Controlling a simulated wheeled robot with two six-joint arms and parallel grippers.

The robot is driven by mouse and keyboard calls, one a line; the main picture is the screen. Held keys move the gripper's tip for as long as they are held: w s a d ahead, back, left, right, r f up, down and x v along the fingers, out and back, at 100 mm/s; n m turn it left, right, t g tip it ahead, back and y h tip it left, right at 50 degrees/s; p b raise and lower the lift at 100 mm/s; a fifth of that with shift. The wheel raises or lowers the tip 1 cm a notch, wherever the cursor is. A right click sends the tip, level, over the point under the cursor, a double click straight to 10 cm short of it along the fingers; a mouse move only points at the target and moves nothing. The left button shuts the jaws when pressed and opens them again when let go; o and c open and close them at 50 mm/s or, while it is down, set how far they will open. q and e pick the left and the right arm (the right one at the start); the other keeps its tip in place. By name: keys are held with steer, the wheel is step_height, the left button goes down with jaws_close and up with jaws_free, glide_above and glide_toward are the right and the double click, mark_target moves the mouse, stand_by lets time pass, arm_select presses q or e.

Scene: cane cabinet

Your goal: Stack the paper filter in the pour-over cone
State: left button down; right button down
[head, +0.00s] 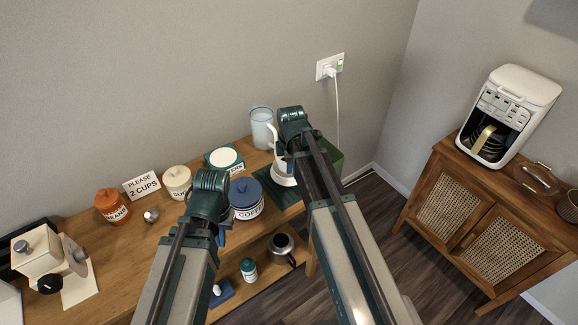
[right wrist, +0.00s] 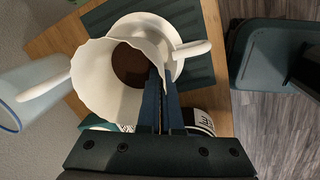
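In the right wrist view a white piece with a wavy rim, seemingly the paper filter (right wrist: 97,75), opens toward the camera, with brown at its bottom. My right gripper (right wrist: 160,85) has its dark fingers close together at the filter's right side and appears to pinch its wall. Behind the filter is a round white flange with a handle, seemingly the pour-over cone (right wrist: 176,47); whether the two touch is unclear. In the head view the white ware (head: 284,178) is partly hidden by my right arm. My left gripper (head: 207,185) hangs over the table, its fingertips hidden.
A pale blue pitcher (head: 262,128) stands behind the white ware. A coffee canister (head: 246,197), sugar jar (head: 177,180), beans jar (head: 110,205) and grinder (head: 42,255) stand along the wooden table. A dark green mat (right wrist: 200,75) lies under the white ware. A coffee maker (head: 510,112) is on the cane cabinet.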

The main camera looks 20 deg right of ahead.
steer(key=shift+f, duration=0.1)
steer(key=c, duration=1.1)
jaws_free()
steer(key=shift+r+p, duration=0.75)
step_height(320, 180, up, 12)
steer(key=s+p, duration=0.2)
steer(key=p, duration=1)
steer(key=s+a+m, duration=0.4)
steer(key=s, duration=0.2)
steer(key=s+a+m+g, duration=0.1)
steer(key=s+a+m, duration=0.3)
steer(key=s, duration=0.2)
steer(key=s+a+m+g+h, duration=0.1)
steer(key=s+a+m, duration=0.3)
steer(key=s+m, duration=0.1)
steer(key=shift+s+a+f, duration=0.15)
steer(key=shift+s, duration=0.2)
steer(key=shift+s+a+f, duration=0.1)
steer(key=shift+s, duration=0.25)
steer(key=shift+f+b, duration=0.15)
steer(key=shift+b, duration=0.2)
